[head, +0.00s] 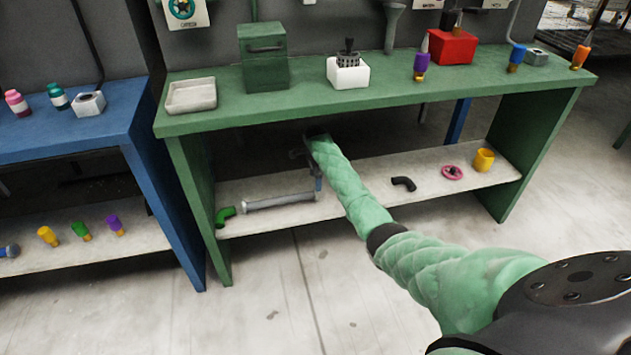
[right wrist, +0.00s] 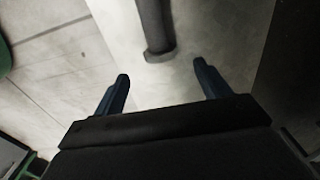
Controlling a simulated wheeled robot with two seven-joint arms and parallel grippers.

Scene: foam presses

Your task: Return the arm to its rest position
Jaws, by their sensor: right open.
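My right arm reaches across the floor to the space under the green bench's top. My right gripper (head: 314,180) is above the lower shelf (head: 350,192), partly hidden by my own arm. In the right wrist view its two dark blue fingers (right wrist: 163,76) stand apart with nothing between them. A grey pipe (head: 278,201) with a flanged end lies on the shelf left of the gripper. In the right wrist view the pipe (right wrist: 155,28) lies just beyond the fingertips, apart from them. My left gripper is not in view.
The green bench top (head: 215,122) is above the gripper and its leg (head: 200,205) stands left. A green elbow (head: 225,215), black elbow (head: 404,183), pink ring (head: 453,172) and yellow cup (head: 484,160) are on the shelf. A blue bench (head: 60,140) stands at left. The floor in front is clear.

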